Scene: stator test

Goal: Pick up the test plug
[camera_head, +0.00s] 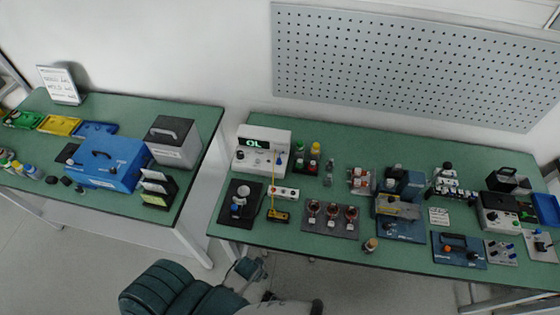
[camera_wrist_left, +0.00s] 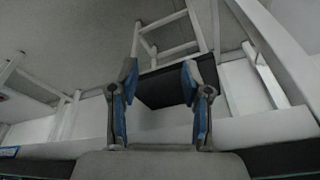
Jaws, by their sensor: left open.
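I cannot tell for sure which small part is the test plug. My left gripper (camera_head: 251,268) is in front of the bench's front edge, apart from these things. In the left wrist view, my left gripper (camera_wrist_left: 159,76) is open with nothing between its blue-padded fingers, and no plug shows there.
A yellow-black tool (camera_head: 278,215) and a grey tray (camera_head: 331,231) with several copper-wound parts lie near the bench front. A gap separates the left bench, with its blue case (camera_head: 103,164), from the right bench. Several fixtures crowd the right side.

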